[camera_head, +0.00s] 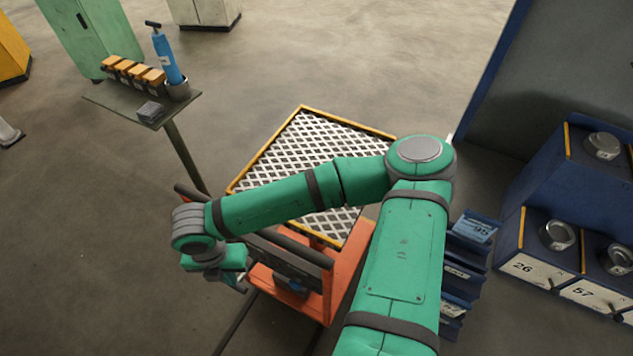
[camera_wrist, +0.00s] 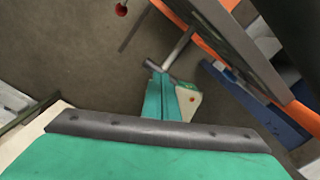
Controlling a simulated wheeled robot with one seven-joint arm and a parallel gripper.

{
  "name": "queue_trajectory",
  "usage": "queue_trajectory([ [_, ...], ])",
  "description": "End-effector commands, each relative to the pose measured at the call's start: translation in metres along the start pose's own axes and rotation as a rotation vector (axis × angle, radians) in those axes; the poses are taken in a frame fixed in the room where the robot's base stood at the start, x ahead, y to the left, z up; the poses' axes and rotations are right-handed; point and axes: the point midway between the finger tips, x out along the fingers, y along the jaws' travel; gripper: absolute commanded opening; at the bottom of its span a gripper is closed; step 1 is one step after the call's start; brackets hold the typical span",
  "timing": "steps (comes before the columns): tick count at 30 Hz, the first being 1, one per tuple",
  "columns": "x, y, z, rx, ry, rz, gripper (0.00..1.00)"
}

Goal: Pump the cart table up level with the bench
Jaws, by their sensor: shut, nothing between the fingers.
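The cart's table top (camera_head: 275,150), a white diamond-mesh plate with a yellow rim, is in the middle of the head view, partly hidden by my arm. Its orange frame (camera_head: 345,285) and dark push bar (camera_head: 300,247) are below it. In the wrist view, the orange frame (camera_wrist: 182,20) is at upper right. A grey rod with a crossbar, looking like a pedal (camera_wrist: 178,48), sticks out from it. My gripper (camera_head: 241,287) is low beside the cart's left side. In the wrist view, my gripper (camera_wrist: 162,78) is shut, its tips near the crossbar; I cannot tell whether they touch. No bench is clearly identifiable.
A small stand (camera_head: 120,105) holds orange-topped blocks and a blue pump-like cylinder (camera_head: 165,58). Blue numbered cabinets (camera_head: 545,245) and blue racks (camera_head: 465,255) stand right of the cart. A red knob (camera_wrist: 121,10) shows in the wrist view.

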Motion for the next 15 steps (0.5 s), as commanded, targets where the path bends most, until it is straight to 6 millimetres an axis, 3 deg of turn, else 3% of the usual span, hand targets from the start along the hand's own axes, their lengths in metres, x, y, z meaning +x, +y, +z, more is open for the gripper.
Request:
queue_trajectory([
  [15,0.029,0.001,-0.003,0.001,0.001,-0.001,0.00],
])
